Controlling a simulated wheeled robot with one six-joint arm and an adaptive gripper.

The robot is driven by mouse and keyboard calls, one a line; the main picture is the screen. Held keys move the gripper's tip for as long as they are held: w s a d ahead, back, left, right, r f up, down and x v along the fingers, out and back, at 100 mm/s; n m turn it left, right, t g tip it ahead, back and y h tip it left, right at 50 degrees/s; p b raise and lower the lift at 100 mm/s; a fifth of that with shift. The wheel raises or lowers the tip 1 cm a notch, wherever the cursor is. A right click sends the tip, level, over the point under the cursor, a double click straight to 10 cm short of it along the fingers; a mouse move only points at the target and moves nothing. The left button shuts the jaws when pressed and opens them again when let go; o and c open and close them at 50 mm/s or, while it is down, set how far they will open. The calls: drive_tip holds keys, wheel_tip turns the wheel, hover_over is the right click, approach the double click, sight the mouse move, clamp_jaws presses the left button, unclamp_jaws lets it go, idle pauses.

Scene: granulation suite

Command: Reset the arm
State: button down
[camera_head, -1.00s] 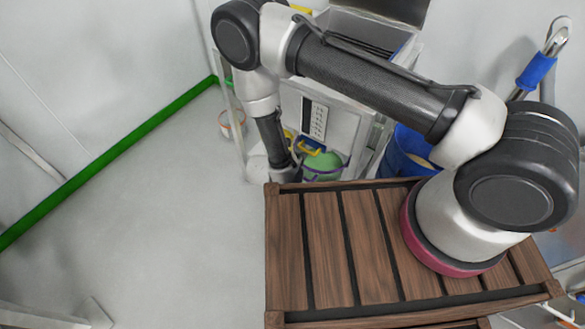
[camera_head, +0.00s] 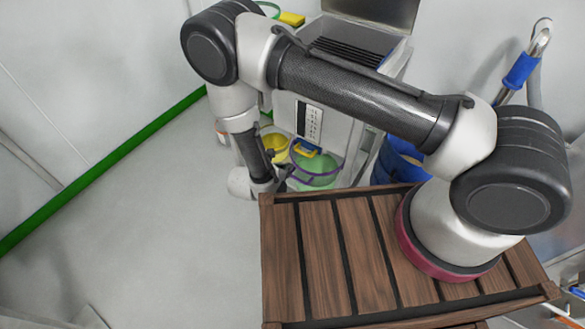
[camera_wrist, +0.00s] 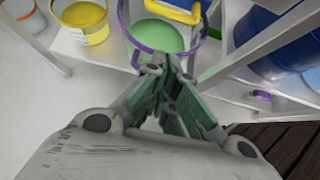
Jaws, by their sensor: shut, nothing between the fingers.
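My arm reaches from its mount at the right of the head view across to the upper left, then bends down at the elbow. My gripper (camera_head: 284,181) is small and partly hidden there, beside the edge of the wooden slatted top. In the wrist view my gripper (camera_wrist: 167,68) is shut with nothing between its fingers. Its fingertips appear in front of the green container with a purple rim (camera_wrist: 160,36); I cannot tell whether they touch it.
A yellow container (camera_wrist: 85,20) stands left of the green one. A white cabinet (camera_head: 340,130) stands behind, with a blue drum (camera_head: 400,160) at its right. White frame bars (camera_wrist: 262,42) are close at the gripper's right. Open floor (camera_head: 170,220) lies left.

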drive_tip(key=v, duration=0.6)
drive_tip(key=shift+f, duration=0.15)
drive_tip(key=s+d+r+m+g+h, duration=0.1)
drive_tip(key=s+d+r+m+h, duration=0.15)
drive_tip(key=d, duration=0.35)
drive_tip(key=d+r+m+g, duration=0.3)
drive_tip(key=d+r+m, duration=0.1)
drive_tip(key=r, duration=0.5)
drive_tip(key=d+r+m+g, duration=0.2)
drive_tip(key=d+r+m, duration=0.25)
drive_tip(key=r, duration=0.45)
drive_tip(key=d+r+m+g, duration=0.3)
drive_tip(key=d+r+m, duration=0.15)
drive_tip(key=r, duration=0.35)
drive_tip(key=s+d+r+m+t+y, duration=0.2)
drive_tip(key=s+d+r+m+y, duration=0.1)
drive_tip(key=r, duration=0.4)
drive_tip(key=s+d+r+m+t+y, duration=0.1)
drive_tip(key=s+d+r+m+y, duration=0.1)
drive_tip(key=s+d+r+m, duration=0.3)
drive_tip(key=s+d+r+m+t+y, duration=0.2)
drive_tip(key=s+d+r+m+y, duration=0.1)
drive_tip(key=d+r, duration=0.6)
wheel_tip(320, 180, up, 2)
drive_tip(key=shift+s+r+m+t+y, duration=0.2)
drive_tip(key=shift+s+m+t+y, duration=0.15)
drive_tip(key=shift+s+m, duration=0.5)
